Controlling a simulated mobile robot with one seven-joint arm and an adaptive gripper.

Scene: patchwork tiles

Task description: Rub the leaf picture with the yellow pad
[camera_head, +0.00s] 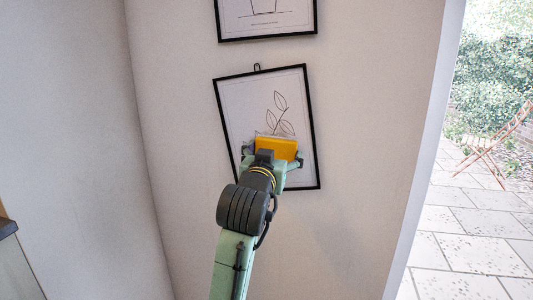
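The leaf picture (244,100) hangs on the wall in a thin black frame, tilted slightly, with a small hook at its top. It shows a line-drawn plant with several leaves. My gripper (276,155) is in front of its lower part and hides some of it. The yellow pad (277,147) is held between the gripper's fingers, over the base of the drawn stem. I cannot tell whether the pad touches the picture.
Another black-framed picture (265,27) hangs just above, cut off by the view's top edge. A wall corner is at the left, with part of a cabinet (10,228) at the edge. At the right an opening shows paving (465,240) and a folding chair (490,147).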

